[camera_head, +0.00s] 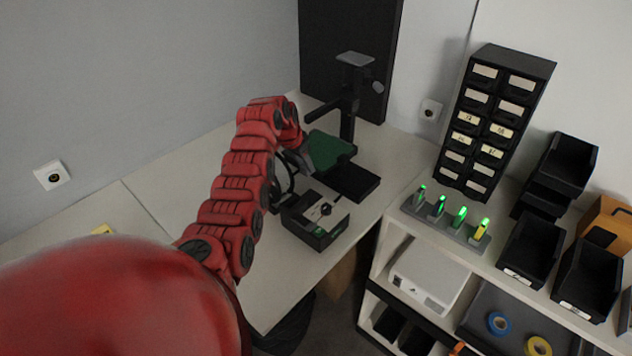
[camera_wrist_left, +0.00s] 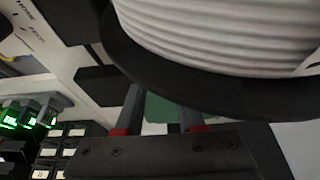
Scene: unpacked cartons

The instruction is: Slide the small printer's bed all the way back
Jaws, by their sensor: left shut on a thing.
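The small printer (camera_head: 348,118) stands on the white table against the dark panel, with a black upright column and a dark base. Its green bed (camera_head: 331,149) sits low in front of the column, partly covered by my left arm. My left gripper (camera_head: 302,160) is at the bed's left side; its fingertips are hard to see there. In the left wrist view, my left gripper (camera_wrist_left: 160,120) has its two fingers on either side of a strip of the green bed (camera_wrist_left: 158,106) and is shut on it. The fingertips are hidden behind a spool's dark rim. My right gripper is not in view.
A ribbed white spool (camera_wrist_left: 220,35) with a black rim is very close to my left gripper. A black box with a light top (camera_head: 318,218) stands in front of the printer. A holder with green-lit pieces (camera_head: 445,222) and a drawer cabinet (camera_head: 490,115) are at the right.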

